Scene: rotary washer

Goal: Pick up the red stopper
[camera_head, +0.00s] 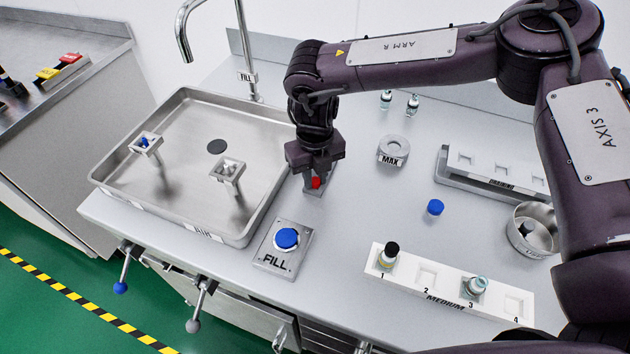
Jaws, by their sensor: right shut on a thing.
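The red stopper (316,183) shows just under my right gripper (315,172), to the right of the metal basin. The right gripper points down and is shut on it. The fingers hide its upper part. It is over a small grey plate (328,187), and I cannot tell whether it touches the plate. My left gripper is not in view.
A metal basin (110,172) with two small stands lies at left. A FILL plate with a blue button (287,238) is in front. A white MEDIUM rack (425,278) holds bottles; a blue cap (435,207), a MAX ring (393,149) and a metal cup (532,230) stand at right.

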